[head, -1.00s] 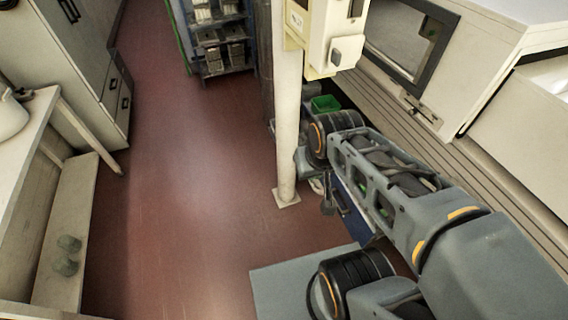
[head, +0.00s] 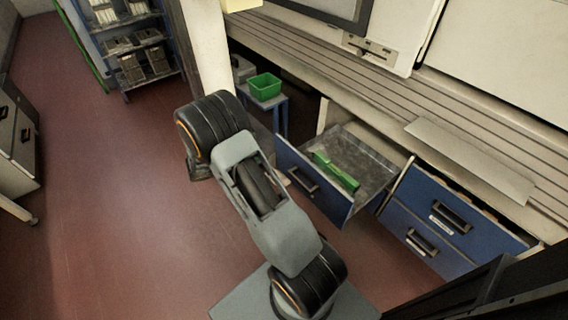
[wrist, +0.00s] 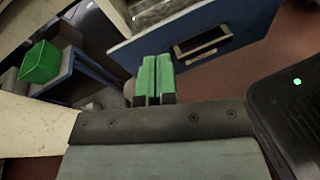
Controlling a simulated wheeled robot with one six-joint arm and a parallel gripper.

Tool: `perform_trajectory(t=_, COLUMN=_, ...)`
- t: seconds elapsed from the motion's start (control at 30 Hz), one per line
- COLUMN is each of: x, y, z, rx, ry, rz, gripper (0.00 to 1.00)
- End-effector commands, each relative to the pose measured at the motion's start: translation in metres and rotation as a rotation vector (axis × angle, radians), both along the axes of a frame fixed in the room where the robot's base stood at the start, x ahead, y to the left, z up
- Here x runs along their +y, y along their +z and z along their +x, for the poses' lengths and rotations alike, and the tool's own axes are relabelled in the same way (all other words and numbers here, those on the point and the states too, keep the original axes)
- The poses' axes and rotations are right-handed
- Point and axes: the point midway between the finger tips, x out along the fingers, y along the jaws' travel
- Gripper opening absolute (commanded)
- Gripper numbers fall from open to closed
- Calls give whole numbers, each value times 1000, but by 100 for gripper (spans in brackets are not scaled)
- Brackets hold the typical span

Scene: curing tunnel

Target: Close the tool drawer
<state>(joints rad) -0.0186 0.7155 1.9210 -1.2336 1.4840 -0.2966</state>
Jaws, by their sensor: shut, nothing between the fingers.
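A drawer with a blue front (head: 312,184) and a dark handle is pulled well out from under the long bench. A long green object (head: 335,171) lies on its grey floor. In the wrist view the blue drawer front (wrist: 245,32) is beyond my fingers, its handle to their right. My gripper (wrist: 156,72) has green fingertips that are shut together and empty. They appear in front of the left part of the drawer front; I cannot tell whether they touch it. In the head view my arm hides the fingertips.
Blue-fronted drawers (head: 436,218) sit right of the open one. A green bin (head: 264,86) stands on a small blue stand, also in the wrist view (wrist: 41,62). A pale post (head: 205,45) rises behind my arm. Red floor (head: 110,200) is clear at left.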

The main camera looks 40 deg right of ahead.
Motion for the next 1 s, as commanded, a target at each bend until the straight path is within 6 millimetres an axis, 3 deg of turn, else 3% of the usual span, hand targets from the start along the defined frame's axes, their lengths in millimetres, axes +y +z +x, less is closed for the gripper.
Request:
perform_trajectory(t=0.03, x=-3, y=-33, z=7, rx=55, ry=36, rz=-43, gripper=0)
perform_trajectory(t=0.1, x=-7, y=-54, z=15, rx=113, ry=83, rz=-95, gripper=0)
perform_trajectory(t=0.3, x=-11, y=-90, z=29, rx=207, ry=166, rz=-185, gripper=0)
perform_trajectory(t=0.53, x=-32, y=-98, z=31, rx=228, ry=185, rz=-206, gripper=0)
perform_trajectory(t=1.0, x=-117, y=-98, z=24, rx=226, ry=184, rz=-205, gripper=0)
